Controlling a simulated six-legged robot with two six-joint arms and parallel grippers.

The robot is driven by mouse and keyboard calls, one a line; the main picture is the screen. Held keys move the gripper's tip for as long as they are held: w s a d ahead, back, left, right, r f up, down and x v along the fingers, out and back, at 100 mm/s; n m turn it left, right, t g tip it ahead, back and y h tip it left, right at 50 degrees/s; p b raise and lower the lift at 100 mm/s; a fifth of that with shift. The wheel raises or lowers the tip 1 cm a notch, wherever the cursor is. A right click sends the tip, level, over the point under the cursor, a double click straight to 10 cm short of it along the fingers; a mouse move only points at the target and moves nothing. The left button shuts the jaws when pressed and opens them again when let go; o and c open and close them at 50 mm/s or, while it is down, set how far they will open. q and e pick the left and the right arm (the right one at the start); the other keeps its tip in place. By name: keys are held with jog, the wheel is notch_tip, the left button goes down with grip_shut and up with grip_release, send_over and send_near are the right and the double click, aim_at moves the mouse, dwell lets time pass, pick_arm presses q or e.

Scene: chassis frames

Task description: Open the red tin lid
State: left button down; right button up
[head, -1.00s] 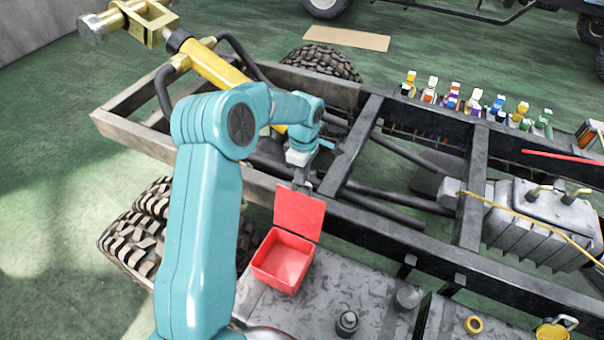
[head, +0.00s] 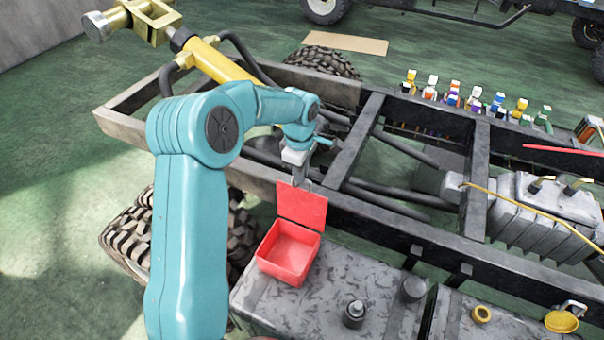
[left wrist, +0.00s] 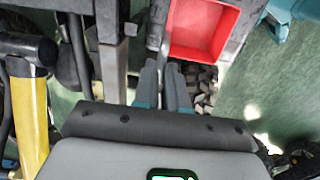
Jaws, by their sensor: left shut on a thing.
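The red tin (head: 276,267) sits near the back left corner of the grey tank top. Its red lid (head: 302,206) stands raised, roughly upright, along the tin's far edge, and the tin's inside shows. My left gripper (head: 303,181) is at the lid's upper edge, shut on it; the fingertips are small and partly hidden in the head view. In the left wrist view, the fingers (left wrist: 165,82) are close together, just below the open tin (left wrist: 202,28). My right gripper is in neither view.
The dark chassis rail (head: 400,235) runs just behind the lid. A black cap (head: 354,313) and a grey cap (head: 413,289) stand on the tank top to the right. A tyre (head: 130,235) lies left of the tank, behind my arm.

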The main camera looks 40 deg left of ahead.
pick_arm(q)
jog(key=c, duration=1.2)
grip_release()
jog(key=shift+s, duration=0.1)
jog(key=r, duration=1.6)
jog(key=shift+s+d+r, duration=0.1)
jog(key=shift+s+r, duration=0.05)
jog(key=shift+s, duration=0.05)
